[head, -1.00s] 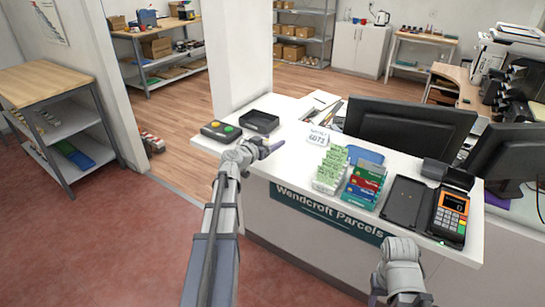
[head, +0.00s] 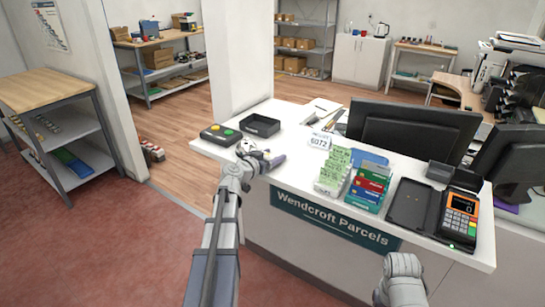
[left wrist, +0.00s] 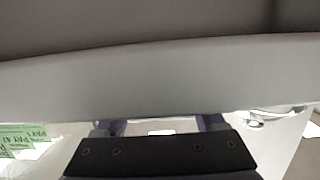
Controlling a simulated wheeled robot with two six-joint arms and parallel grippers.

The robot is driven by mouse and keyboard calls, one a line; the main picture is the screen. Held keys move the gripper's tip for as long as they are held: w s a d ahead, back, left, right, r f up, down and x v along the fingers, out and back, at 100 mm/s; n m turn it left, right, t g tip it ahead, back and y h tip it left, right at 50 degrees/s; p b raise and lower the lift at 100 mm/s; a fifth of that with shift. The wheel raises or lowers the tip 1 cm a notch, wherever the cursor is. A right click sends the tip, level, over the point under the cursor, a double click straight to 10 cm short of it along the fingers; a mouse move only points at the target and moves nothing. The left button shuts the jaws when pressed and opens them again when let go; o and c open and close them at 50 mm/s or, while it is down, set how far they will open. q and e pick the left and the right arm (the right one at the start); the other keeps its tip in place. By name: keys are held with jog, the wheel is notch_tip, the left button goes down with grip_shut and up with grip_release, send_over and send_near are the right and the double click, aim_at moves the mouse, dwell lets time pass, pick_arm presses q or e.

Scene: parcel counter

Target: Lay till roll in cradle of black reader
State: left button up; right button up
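The black reader (head: 458,217) stands at the right end of the white counter, with an orange-edged face and a keypad. A black raised part (head: 466,180) is at its back; I cannot make out a cradle inside it. I cannot pick out a till roll in either view. My left gripper (head: 275,161) is at the counter's front edge, left of the green cards and far from the reader. In the left wrist view its two purple fingers (left wrist: 161,126) are apart. A small white patch shows between them; I cannot tell what it is. My right gripper is out of view below the right forearm.
A flat black tray (head: 408,204) lies left of the reader. Green cards (head: 335,170) and coloured card boxes (head: 368,188) stand mid-counter. A black open tray (head: 260,124) and a button box (head: 220,134) are at the left end. Monitors (head: 415,132) stand behind.

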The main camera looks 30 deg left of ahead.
pick_arm(q)
jog(key=o, duration=0.4)
jog(key=shift+o, duration=0.2)
jog(key=shift+a+p+v, duration=0.2)
jog(key=shift+p+v, duration=0.15)
jog(key=shift+v, duration=1.6)
jog(key=shift+a+p+v, duration=0.15)
jog(key=shift+p+v, duration=0.2)
jog(key=shift+v, duration=1.6)
